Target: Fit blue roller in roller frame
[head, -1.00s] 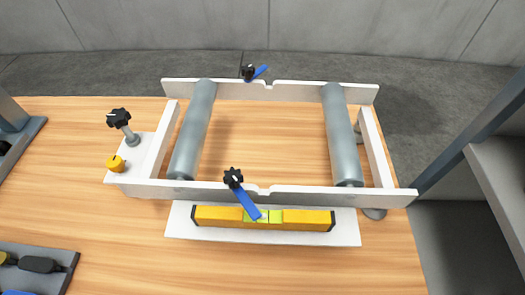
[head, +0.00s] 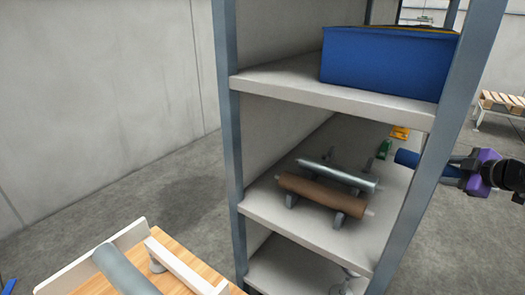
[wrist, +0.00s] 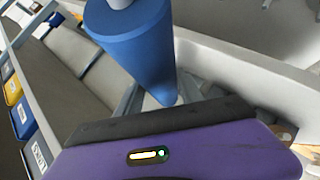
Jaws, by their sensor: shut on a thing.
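The blue roller (head: 408,158) shows its end at the right of the head view, beside the shelf's upright; the upright hides part of it. In the wrist view the blue roller (wrist: 130,42) is large and slants across the top. My gripper (head: 456,166), with purple parts, is shut on the roller at the right of the rack; the exact contact is unclear. The wrist view shows my gripper's dark and purple body below the roller. The white roller frame (head: 92,256) is at the bottom left on a wooden bench, mostly cut off, with one grey roller (head: 125,270) in view.
A rack with a grey middle shelf (head: 265,208) stands between the frame and my gripper. A brown roller (head: 308,193) and a silver roller (head: 340,174) lie on supports there. A blue bin (head: 385,65) sits on the shelf above. Posts border the rack.

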